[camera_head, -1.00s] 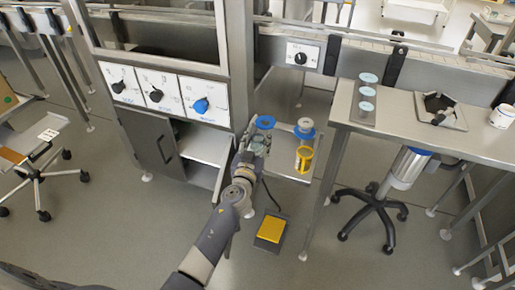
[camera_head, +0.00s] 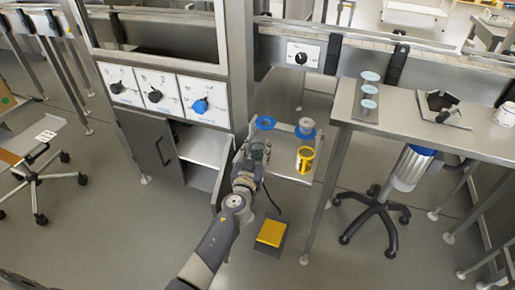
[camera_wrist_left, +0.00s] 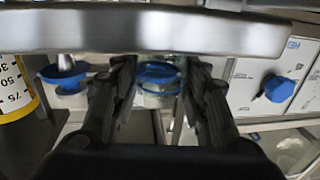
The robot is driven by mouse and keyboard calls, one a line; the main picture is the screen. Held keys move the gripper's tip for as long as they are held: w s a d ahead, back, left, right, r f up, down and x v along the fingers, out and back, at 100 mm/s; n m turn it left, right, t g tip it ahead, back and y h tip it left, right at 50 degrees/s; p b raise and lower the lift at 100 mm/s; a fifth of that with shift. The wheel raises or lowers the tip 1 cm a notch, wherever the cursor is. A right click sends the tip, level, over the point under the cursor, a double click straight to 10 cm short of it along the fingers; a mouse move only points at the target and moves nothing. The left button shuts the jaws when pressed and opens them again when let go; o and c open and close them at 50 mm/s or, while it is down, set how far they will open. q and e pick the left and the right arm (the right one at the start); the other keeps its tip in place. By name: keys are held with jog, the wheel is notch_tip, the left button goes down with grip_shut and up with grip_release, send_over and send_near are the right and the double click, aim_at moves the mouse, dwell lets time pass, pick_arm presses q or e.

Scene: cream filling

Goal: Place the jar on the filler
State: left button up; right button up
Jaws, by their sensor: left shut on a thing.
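My left gripper (camera_head: 256,162) is in the middle of the head view, in front of the filler's low metal frame (camera_head: 285,174). It is shut on a clear glass jar (camera_head: 257,151), which shows small and partly covered by the fingers. In the left wrist view the jar (camera_wrist_left: 158,98) appears between the two dark fingers (camera_wrist_left: 160,75), with a blue ring behind or at its top; I cannot tell which. The filler has a blue ring (camera_head: 265,122) on its left and a blue-rimmed grey part (camera_head: 305,131) on its right. My right gripper is not in view.
A yellow-ringed container (camera_head: 305,158) stands right of the gripper. A wide metal bar (camera_wrist_left: 150,30) crosses the wrist view close above the fingers. A yellow pedal (camera_head: 271,231) lies on the floor. A steel table (camera_head: 400,115) stands to the right.

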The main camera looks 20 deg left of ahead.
aim_at(256, 152)
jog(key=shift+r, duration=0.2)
pick_arm(q)
jog(key=o, duration=1)
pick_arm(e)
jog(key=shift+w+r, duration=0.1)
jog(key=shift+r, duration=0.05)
pick_arm(q)
jog(key=shift+s, duration=0.3)
jog(key=s, duration=0.3)
jog(key=shift+s+d, duration=0.2)
jog(key=shift+s+d+r, duration=0.1)
jog(key=shift+s+d, duration=0.1)
jog(key=shift+s, duration=1.8)
jog(key=shift+s+d, duration=0.2)
jog(key=shift+s, duration=1.8)
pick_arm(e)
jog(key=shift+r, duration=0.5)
